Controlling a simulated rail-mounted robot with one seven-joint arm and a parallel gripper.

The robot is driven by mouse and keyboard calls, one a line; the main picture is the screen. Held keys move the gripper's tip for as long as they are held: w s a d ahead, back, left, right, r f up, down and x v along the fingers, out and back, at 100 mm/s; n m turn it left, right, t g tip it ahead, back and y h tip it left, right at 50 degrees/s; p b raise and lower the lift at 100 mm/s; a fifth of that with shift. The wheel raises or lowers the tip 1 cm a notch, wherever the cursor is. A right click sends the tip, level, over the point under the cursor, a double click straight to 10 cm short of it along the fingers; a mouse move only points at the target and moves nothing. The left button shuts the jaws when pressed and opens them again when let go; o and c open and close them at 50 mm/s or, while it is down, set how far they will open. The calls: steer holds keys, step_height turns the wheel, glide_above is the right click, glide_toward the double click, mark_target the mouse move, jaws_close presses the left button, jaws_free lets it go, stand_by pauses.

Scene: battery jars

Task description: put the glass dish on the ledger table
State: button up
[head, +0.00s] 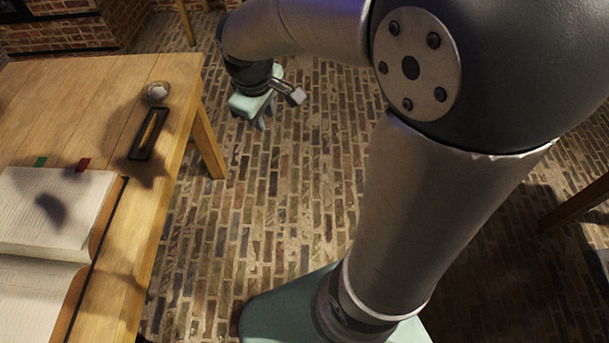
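The ledger table (113,82) is a light wooden table at the left, with an open ledger (52,215) on it. A small, round, pale glassy thing (156,91) sits near the table's far right corner; it looks like a glass dish, but it is too small to be sure. My gripper (262,123) is a mint-green hand hanging over the brick floor, to the right of that corner and apart from the table.
A dark pen tray (149,134) with a pen lies between the ledger and the round thing. The brick floor (265,215) right of the table is clear. Part of another wooden piece (575,204) stands at the right edge.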

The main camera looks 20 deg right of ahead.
steer(key=s+d+f+m+g, duration=0.1)
steer(key=s+m, duration=0.2)
steer(key=s, duration=0.5)
steer(key=s+d+f+m+g+y, duration=0.1)
steer(key=s+m, duration=0.3)
steer(key=s, duration=0.4)
steer(key=shift+s+f, duration=0.15)
steer(key=shift+f, duration=0.1)
steer(key=shift+r, duration=0.1)
steer(key=r+p, duration=0.3)
steer(key=shift+a+r+p, duration=0.25)
steer(key=shift+r+p, duration=0.05)
